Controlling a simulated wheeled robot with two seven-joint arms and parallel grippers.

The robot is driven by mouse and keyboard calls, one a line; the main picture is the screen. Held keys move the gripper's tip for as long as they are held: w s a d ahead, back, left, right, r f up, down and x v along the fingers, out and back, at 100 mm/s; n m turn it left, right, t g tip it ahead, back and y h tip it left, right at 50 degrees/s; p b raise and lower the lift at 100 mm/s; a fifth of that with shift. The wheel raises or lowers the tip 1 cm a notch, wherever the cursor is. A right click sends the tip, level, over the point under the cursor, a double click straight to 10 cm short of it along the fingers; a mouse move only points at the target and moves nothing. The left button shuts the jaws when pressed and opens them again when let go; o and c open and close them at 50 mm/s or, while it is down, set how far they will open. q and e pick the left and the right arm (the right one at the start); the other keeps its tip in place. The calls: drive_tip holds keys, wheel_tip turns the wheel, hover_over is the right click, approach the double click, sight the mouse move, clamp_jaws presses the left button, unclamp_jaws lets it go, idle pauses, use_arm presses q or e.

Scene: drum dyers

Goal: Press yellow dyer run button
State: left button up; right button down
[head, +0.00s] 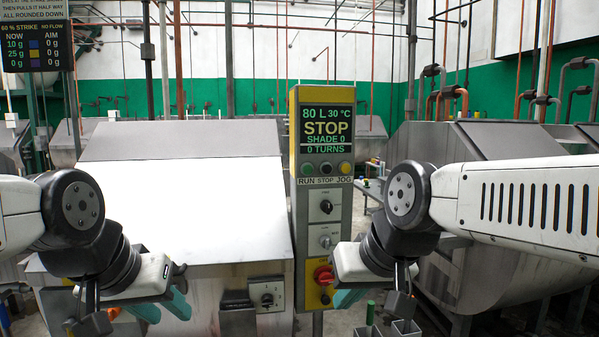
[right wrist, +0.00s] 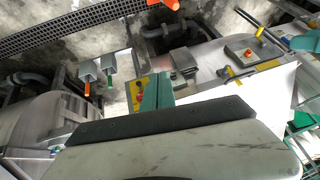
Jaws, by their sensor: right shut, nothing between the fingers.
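The yellow-edged dyer control panel (head: 325,140) stands upright in the middle of the head view. The green run button (head: 307,169) is at the left of a row of three, above the label RUN. The stop button (head: 326,168) and yellow jog button (head: 345,168) sit beside it. My right gripper (head: 350,297) is shut and empty, below the buttons near the panel's red knob (head: 323,275). Its teal fingers (right wrist: 158,90) show in the right wrist view. My left gripper (head: 161,309) is open, low in front of the drum.
A grey dyer drum housing (head: 180,190) with a pale lid fills the left middle. Another grey dyer (head: 500,260) stands at right, behind my right arm. A switch box (head: 266,295) is low on the left dyer. Small square cups (head: 405,328) are at the bottom right.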

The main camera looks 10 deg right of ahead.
sight(312, 169)
idle(0.7)
drive_tip(key=w+d+r+m+t, duration=0.1)
drive_tip(key=w+r+m, duration=0.2)
drive_tip(key=w, duration=0.8)
drive_tip(key=w+r+m+y, duration=0.1)
drive_tip(key=w+r+m, duration=0.3)
drive_tip(key=w, duration=0.7)
drive_tip(key=w+d+r+m+t+y, duration=0.1)
drive_tip(key=w+r+m, duration=0.3)
drive_tip(key=w, duration=0.7)
wheel_tip(312, 169, up, 2)
drive_tip(key=shift+w+d+r+t, duration=0.1)
drive_tip(key=shift+w+d+t, duration=0.05)
drive_tip(key=shift+d+t, duration=0.15)
drive_tip(key=shift+w+a, duration=0.15)
drive_tip(key=shift+w, duration=4.2)
drive_tip(key=shift+w, duration=0.15)
drive_tip(key=shift+w, duration=0.3)
